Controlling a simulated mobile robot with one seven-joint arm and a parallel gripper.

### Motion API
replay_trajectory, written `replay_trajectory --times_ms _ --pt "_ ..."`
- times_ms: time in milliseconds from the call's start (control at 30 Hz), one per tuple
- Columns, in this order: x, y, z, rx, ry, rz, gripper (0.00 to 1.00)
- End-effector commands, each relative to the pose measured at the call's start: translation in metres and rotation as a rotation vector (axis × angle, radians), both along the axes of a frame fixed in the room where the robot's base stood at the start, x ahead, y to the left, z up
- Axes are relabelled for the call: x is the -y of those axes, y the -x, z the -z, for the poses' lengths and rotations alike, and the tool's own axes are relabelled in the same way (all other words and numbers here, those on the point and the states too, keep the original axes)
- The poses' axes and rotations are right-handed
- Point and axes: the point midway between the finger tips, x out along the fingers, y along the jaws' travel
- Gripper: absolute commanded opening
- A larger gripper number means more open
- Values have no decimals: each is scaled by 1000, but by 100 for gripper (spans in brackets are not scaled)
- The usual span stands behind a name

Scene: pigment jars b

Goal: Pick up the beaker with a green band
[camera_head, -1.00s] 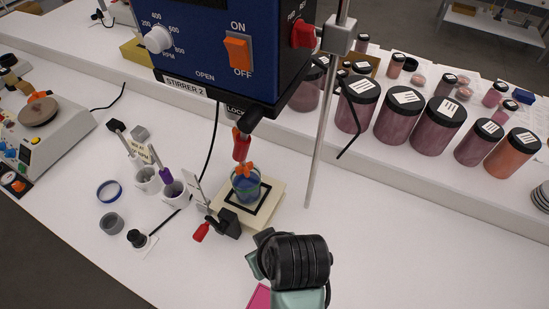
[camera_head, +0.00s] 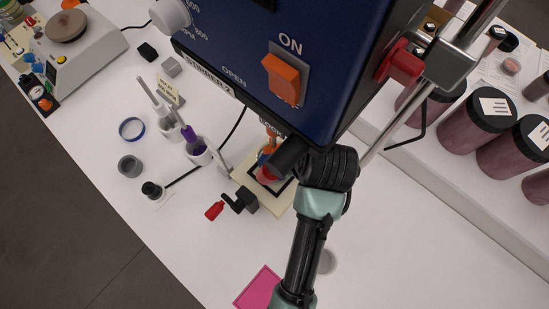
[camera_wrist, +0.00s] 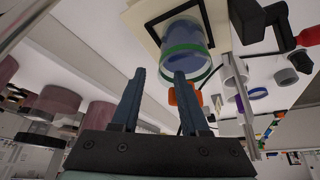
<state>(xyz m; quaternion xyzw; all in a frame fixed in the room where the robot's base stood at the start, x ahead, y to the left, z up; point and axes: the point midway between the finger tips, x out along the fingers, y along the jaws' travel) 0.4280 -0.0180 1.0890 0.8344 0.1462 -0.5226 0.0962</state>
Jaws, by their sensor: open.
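The beaker with a green band (camera_wrist: 188,60) is clear, with blue contents, and stands on a cream plate with a black square outline (camera_wrist: 152,33). In the wrist view it lies beyond my fingertips and toward the right. In the head view it is mostly hidden behind my arm and the stirrer. My gripper (camera_wrist: 160,75) is open and empty. Its right finger overlaps the beaker's near rim in the wrist view, but I cannot tell whether they touch.
The blue stirrer box (camera_head: 320,60) hangs over the plate, with a metal rod (camera_head: 430,85) beside it. A red-handled clamp (camera_head: 214,211) is left of the plate. Large pigment jars (camera_head: 476,122) fill the right-hand shelf. A pink square (camera_head: 257,287) lies in front.

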Motion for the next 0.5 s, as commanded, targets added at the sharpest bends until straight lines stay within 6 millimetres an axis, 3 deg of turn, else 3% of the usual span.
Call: replay_trajectory --times_ms 33,200,500 --pt "-3 3 20 -34 3 -4 44" --pt "-7 -7 43 -32 2 -5 44" --pt "-9 -13 54 -27 1 -5 44"
